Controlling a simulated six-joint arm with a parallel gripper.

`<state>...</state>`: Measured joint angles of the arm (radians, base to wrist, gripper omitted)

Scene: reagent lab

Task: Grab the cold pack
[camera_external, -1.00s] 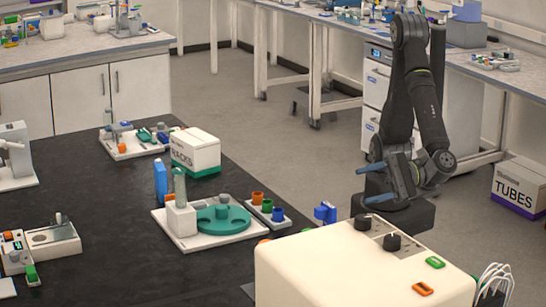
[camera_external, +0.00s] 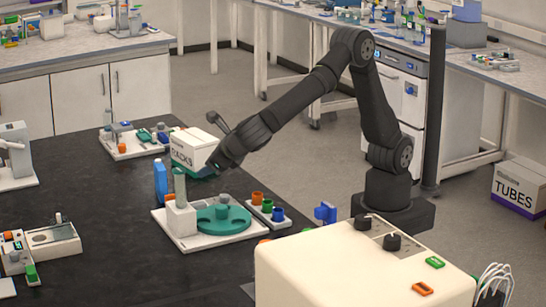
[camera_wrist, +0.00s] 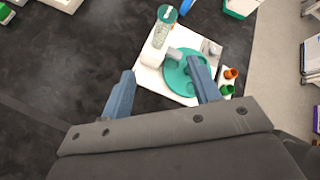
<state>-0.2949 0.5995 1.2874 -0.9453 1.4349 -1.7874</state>
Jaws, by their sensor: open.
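A blue upright block (camera_external: 160,183), which looks like the cold pack, stands on the black table, left of the RACKS box and behind the white stand with the teal disc. In the external view my gripper is above the table by the RACKS box, right of the blue block. Its fingertips are hard to see there.
The teal-disc device (camera_external: 222,219) and a tray of small orange, green and blue cups (camera_external: 267,208) stand in front of the block. The RACKS box (camera_external: 195,150) is close on its right. Bare black table (camera_external: 100,195) lies to the left.

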